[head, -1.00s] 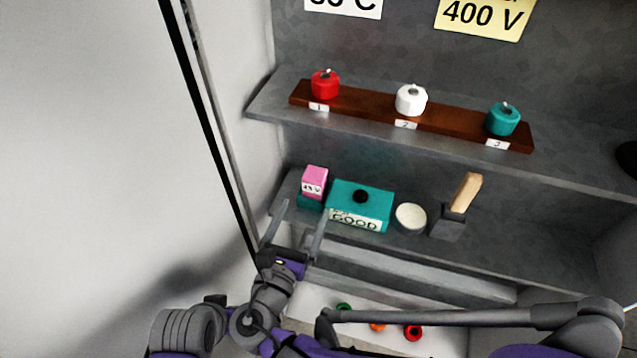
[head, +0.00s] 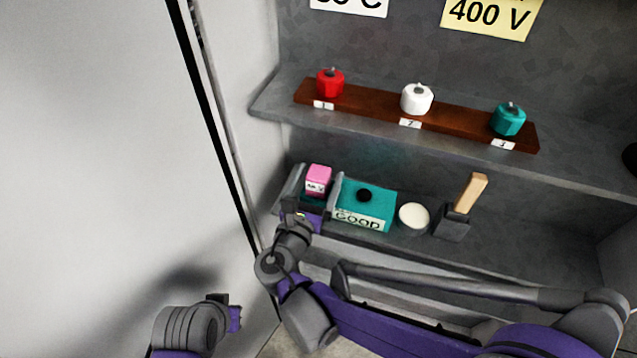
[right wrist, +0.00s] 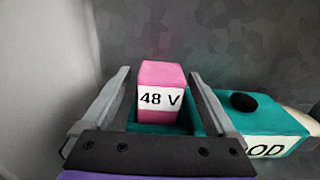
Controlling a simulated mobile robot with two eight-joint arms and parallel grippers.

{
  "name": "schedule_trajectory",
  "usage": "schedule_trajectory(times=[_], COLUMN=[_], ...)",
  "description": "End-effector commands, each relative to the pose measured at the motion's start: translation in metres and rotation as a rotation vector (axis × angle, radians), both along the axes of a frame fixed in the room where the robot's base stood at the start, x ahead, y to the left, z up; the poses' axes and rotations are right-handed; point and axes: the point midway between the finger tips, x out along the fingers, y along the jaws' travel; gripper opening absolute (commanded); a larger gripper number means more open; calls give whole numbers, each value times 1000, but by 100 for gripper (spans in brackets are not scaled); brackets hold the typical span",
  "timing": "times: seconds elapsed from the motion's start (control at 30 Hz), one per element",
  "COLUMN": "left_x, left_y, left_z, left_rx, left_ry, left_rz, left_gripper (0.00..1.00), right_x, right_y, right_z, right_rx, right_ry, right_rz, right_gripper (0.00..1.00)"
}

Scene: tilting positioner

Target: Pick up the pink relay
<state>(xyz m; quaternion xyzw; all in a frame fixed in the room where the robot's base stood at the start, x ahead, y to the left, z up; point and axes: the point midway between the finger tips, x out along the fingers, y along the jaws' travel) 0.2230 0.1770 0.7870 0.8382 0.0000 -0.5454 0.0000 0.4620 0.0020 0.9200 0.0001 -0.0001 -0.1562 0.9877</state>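The pink relay (head: 319,177) stands upright in a small teal holder (right wrist: 147,126) at the left end of the lower shelf. It carries a white "48 V" label and shows in the right wrist view (right wrist: 161,76) too. My right gripper (head: 317,176) is open, with one finger to the left and one to the right of the relay. In the right wrist view, gaps show between the relay and both fingers. The relay's lower part is hidden in the holder. No fingers of my left gripper show.
A teal "GOOD" box (head: 373,200) with a black knob stands close right of the right finger. Beyond it are a round pale-topped container (head: 413,216) and a wooden-handled tool (head: 463,205). A cabinet wall is close on the left. The upper shelf (head: 370,122) overhangs, holding a brown rack (head: 455,119).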

Motion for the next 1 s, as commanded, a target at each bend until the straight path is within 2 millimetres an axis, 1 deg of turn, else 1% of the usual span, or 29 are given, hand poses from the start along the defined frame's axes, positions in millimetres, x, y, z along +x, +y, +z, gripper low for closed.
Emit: schedule_trajectory(times=[0.03,0.07,0.1,0.17,0.3,0.47,0.5,0.73,0.8,0.87,0.97,1.0], left_x=[0,0,0,0,0,0,0,0,0,0,0,0], left_y=[0,0,0,0,0,0,0,0,0,0,0,0], left_z=[0,0,0,0,0,0,0,0,1,3,9,12], left_rx=[0,0,0,0,0,0,0,0,0,0,0,0], left_ry=[0,0,0,0,0,0,0,0,0,-1,-3,-4], left_rz=[0,0,0,0,0,0,0,0,0,0,0,0], left_gripper=[0,0,0,0,0,0,0,0,0,0,0,0], right_x=[0,0,0,0,0,0,0,0,0,-1,-1,-1], right_y=[0,0,0,0,0,0,0,0,0,0,0,0], right_z=[0,0,0,0,0,0,0,0,3,9,27,35], right_rx=[0,0,0,0,0,0,0,0,0,0,0,-2], right_ry=[0,0,0,0,0,0,0,0,-1,-1,-1,-2], right_rz=[0,0,0,0,0,0,0,0,0,0,0,0], right_gripper=[85,80,73,62,37,8,1,0,0,0,0,0])
